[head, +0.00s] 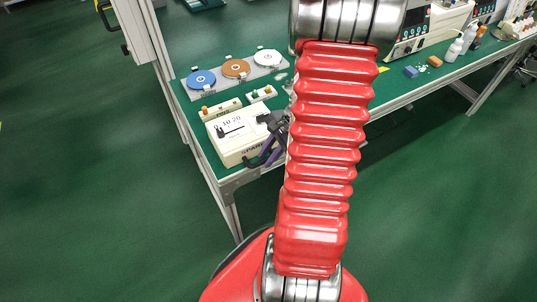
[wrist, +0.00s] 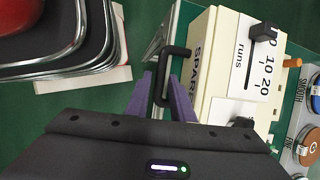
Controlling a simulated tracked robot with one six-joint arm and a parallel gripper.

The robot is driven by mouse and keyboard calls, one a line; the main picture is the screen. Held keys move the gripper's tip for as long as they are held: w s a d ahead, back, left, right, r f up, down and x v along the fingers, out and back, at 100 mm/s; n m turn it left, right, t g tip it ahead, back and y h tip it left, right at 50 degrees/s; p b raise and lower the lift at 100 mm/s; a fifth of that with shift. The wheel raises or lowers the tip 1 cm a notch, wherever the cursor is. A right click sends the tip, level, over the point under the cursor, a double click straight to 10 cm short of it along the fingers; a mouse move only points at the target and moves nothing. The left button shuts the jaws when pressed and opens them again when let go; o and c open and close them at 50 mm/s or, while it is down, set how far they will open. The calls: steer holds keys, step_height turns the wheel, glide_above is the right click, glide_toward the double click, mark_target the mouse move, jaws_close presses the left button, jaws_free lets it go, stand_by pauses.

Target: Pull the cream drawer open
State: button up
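The cream drawer unit (head: 228,151) sits near the front left corner of the green bench, its front lettered SPARE. In the wrist view its cream front (wrist: 203,72) is at the right, with a black bar handle (wrist: 161,80) standing out from it. I see no clear gap around the drawer front. My gripper (wrist: 161,76) has two purple fingers, one on each side of the handle bar, with narrow gaps showing. It looks open around the handle, not clamped. In the head view the gripper (head: 262,158) is beside the unit's front, partly hidden by my red arm.
A black slider (wrist: 263,32) stands on the unit's top scale. Behind it are small trays with knobs (head: 221,109) and a rack of blue, brown and white discs (head: 235,70). A grey bench leg (head: 229,206) stands below. The green floor at left is clear.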

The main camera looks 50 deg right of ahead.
jaws_close()
stand_by(0.4)
